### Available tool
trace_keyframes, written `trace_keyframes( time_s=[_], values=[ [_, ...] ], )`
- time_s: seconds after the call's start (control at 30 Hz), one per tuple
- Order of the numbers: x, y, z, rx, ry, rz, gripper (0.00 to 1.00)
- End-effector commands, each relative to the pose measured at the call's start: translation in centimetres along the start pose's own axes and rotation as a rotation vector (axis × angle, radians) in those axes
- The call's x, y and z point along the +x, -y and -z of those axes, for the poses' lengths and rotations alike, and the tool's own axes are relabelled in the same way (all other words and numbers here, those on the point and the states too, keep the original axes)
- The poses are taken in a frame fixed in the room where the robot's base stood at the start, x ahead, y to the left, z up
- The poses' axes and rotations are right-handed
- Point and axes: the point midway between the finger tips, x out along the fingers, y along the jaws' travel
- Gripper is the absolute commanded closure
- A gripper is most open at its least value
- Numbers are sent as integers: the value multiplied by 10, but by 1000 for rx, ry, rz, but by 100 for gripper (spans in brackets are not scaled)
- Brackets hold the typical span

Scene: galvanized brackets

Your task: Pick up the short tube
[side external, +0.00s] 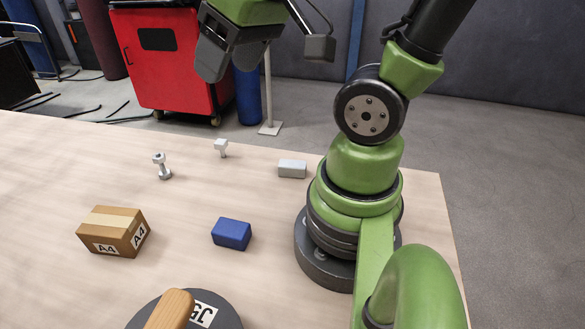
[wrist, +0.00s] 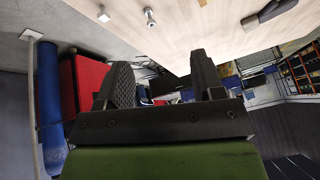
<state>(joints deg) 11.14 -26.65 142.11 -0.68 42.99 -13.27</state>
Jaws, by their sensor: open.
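No piece shows a clear tube opening. The light grey rectangular piece (side external: 292,168) lying near my base in the side view may be the short tube, but I cannot tell for sure. A bolt-like metal piece (side external: 161,165) stands upright to its left; it also shows in the wrist view (wrist: 150,17). A small T-shaped metal piece (side external: 221,147) stands between them, and a pale small piece shows in the wrist view (wrist: 103,14). My gripper (side external: 230,62) is open and empty, high above the table's far side. Its two fingers are apart in the wrist view (wrist: 162,82).
A blue block (side external: 231,233) and a cardboard box (side external: 112,231) marked A4 stand on the wooden table (side external: 50,180). A dark round object with a wooden handle (side external: 170,310) is at the front edge. A red cabinet (side external: 165,60) stands beyond the table. The table between these objects is clear.

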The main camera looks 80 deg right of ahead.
Motion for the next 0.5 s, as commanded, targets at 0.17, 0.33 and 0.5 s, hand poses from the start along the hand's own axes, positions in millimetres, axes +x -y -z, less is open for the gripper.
trace_keyframes(
  time_s=[0.17, 0.33, 0.5],
  values=[
    [51, -62, 5, -113, 164, -131, 38],
    [93, -121, -17, -231, 330, -153, 38],
    [122, -161, -51, -322, 447, -107, 38]
  ],
)
